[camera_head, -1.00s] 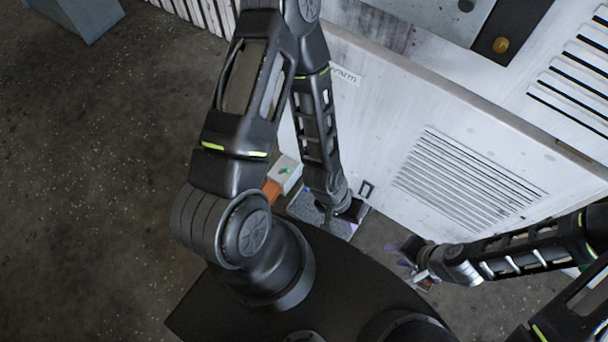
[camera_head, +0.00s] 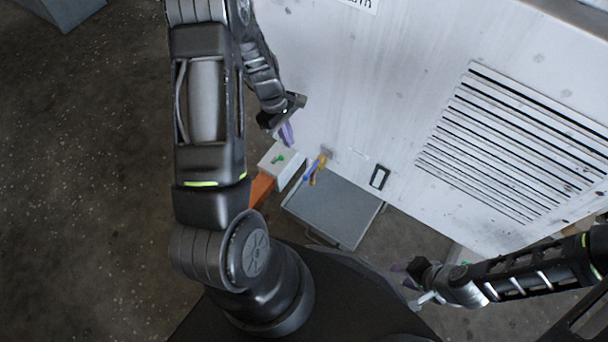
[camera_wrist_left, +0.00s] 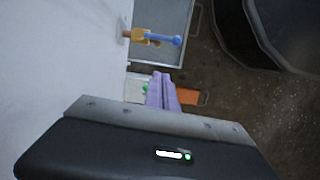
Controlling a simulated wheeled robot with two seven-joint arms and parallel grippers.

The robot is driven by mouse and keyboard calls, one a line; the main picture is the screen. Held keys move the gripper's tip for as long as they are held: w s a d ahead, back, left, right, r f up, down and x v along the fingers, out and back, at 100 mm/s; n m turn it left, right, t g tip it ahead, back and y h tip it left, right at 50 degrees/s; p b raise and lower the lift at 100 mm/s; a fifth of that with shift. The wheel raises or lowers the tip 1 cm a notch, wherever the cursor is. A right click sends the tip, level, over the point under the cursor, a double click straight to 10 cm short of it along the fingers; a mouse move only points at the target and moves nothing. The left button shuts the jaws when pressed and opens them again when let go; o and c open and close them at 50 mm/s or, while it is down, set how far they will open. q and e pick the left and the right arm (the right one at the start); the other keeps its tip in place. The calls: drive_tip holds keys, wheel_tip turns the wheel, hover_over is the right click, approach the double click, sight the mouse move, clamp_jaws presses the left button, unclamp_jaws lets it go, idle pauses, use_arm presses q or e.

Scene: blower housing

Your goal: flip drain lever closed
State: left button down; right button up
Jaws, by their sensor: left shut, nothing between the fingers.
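The drain lever (camera_head: 312,171) has a blue handle on a brass-yellow valve body that juts from the white housing wall, above the grey tray. It also shows at the top of the left wrist view (camera_wrist_left: 162,39), with the handle pointing away from the wall. My left gripper (camera_head: 287,134) is shut and empty, its purple fingers beside the wall, up and to the left of the lever and apart from it. The fingers also show in the left wrist view (camera_wrist_left: 162,90). My right gripper (camera_head: 404,271) is low at the right, far from the lever; its finger gap is unclear.
A grey tray (camera_head: 333,212) lies below the lever. A white box with a green part on top (camera_head: 273,166) and an orange piece (camera_head: 262,188) stand left of it. The white housing panel (camera_head: 400,60) with a louvred vent (camera_head: 520,140) fills the right side.

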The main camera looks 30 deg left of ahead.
sight(313, 169)
use_arm(q)
drive_tip(key=shift+w+a+n, duration=0.1)
drive_tip(key=shift+a+n, duration=0.3)
drive_tip(key=shift+a, duration=0.15)
use_arm(e)
drive_tip(key=shift+f, duration=0.45)
use_arm(q)
drive_tip(key=shift+f, duration=0.1)
